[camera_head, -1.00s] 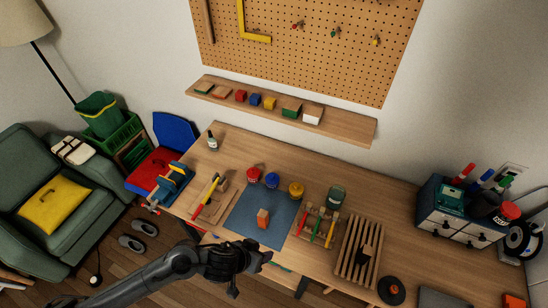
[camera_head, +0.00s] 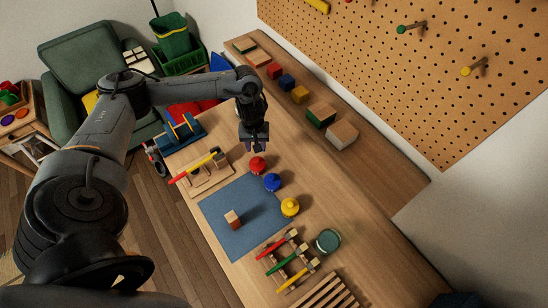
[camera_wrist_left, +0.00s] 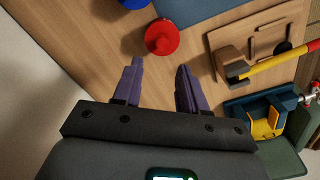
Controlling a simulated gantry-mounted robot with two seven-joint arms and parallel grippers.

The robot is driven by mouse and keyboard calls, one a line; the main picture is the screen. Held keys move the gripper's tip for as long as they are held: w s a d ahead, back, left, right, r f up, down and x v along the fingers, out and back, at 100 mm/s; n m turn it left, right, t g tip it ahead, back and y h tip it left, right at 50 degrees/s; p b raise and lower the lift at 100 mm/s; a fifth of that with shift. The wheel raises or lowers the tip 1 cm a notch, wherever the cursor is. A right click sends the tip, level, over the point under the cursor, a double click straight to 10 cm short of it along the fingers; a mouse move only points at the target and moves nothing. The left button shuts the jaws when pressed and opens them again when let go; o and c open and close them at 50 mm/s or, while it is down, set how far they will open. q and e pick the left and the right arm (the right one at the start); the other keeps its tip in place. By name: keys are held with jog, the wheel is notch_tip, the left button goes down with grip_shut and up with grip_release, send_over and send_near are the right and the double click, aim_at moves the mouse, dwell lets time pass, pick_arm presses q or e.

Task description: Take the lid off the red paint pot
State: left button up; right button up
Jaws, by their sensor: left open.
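The red paint pot (camera_head: 257,165) stands on the wooden table, at the left end of a row with a blue pot (camera_head: 272,182) and a yellow pot (camera_head: 290,207). In the left wrist view the red pot (camera_wrist_left: 162,37) shows from above, with its red lid and knob on it. My left gripper (camera_head: 256,148) is open and empty, above the table just behind and beside the red pot. Its two purple fingers (camera_wrist_left: 160,72) point toward the pot in the left wrist view, apart from it. My right gripper is in neither view.
A green-lidded jar (camera_head: 328,241) stands farther right.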

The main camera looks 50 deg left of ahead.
aim_at(257, 161)
pick_arm(q)
jog(key=f, duration=0.4)
jog(key=shift+s+a, duration=0.15)
jog(key=shift+a, duration=0.05)
jog(key=shift+f, duration=3.3)
grip_shut()
